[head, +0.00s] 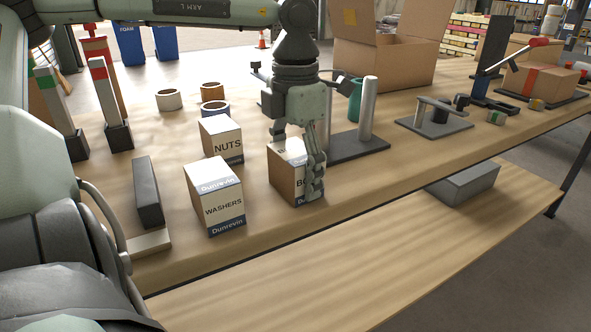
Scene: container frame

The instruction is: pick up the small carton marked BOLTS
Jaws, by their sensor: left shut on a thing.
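The small carton whose visible letters begin "BO" (283,178) stands upright on the wooden table (370,180). It is brown and white, and the fingers cover part of its label. My left gripper (300,178) comes down from above and is shut on this carton, with a finger against its front right side. The carton appears to be at table level; I cannot tell whether it is lifted. The NUTS carton (222,139) and the WASHERS carton (215,196) stand to its left, apart from it. My right gripper is not in view.
A dark plate with an upright grey cylinder (367,108) stands close to the right of the gripper. A dark block (148,192) is at left. An open cardboard box (385,60) is at the back.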

